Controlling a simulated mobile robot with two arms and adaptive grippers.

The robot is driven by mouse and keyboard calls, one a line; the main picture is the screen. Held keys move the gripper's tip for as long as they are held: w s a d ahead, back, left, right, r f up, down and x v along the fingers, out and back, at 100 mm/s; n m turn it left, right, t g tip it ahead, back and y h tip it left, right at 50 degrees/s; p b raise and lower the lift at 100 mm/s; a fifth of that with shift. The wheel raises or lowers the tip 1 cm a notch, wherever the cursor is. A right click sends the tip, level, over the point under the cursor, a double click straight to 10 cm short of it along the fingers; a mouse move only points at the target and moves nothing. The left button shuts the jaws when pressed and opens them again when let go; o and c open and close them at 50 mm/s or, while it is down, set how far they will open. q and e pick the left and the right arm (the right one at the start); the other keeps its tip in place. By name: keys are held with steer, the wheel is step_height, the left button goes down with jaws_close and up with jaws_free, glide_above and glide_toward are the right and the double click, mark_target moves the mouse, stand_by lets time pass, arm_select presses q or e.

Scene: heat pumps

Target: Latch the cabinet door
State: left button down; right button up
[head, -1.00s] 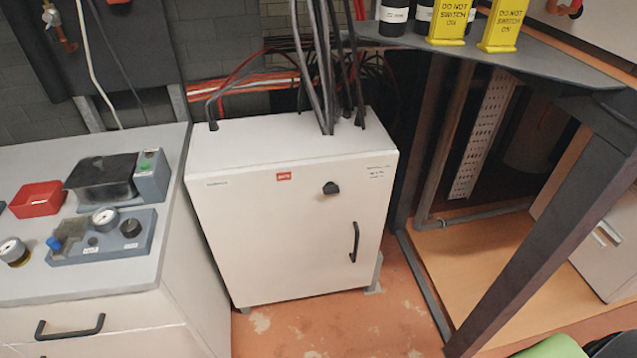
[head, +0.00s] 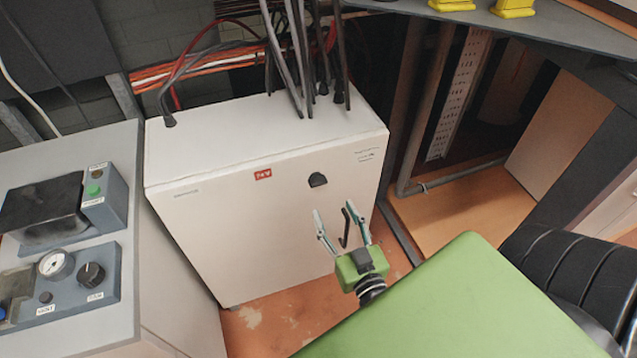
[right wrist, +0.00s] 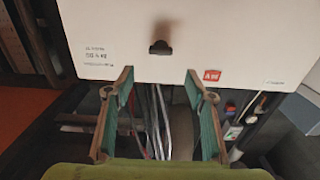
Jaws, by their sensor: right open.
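The white cabinet (head: 235,215) stands upright on the floor, and its front door looks flush with the body. A black latch knob (head: 318,180) sits in the upper right of the door. It also shows in the right wrist view (right wrist: 160,47), where the cabinet appears upside down. A black bar handle (head: 345,228) is lower on the door, partly behind my right gripper. My right gripper (head: 335,210) is open and empty in front of the door, below the knob. Its spread fingers show in the right wrist view (right wrist: 160,82). My left gripper is out of view.
Cables (head: 300,60) enter the cabinet top. A grey bench (head: 160,300) with a gauge panel (head: 75,285) stands close on the left. A dark metal table (head: 470,25) with yellow items is on the right. Orange floor (head: 275,325) shows in front.

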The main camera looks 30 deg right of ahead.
mark_target(320, 184)
steer(key=x, duration=1)
steer(key=shift+w+a, duration=0.1)
steer(key=shift+c, duration=0.4)
steer(key=c, duration=1)
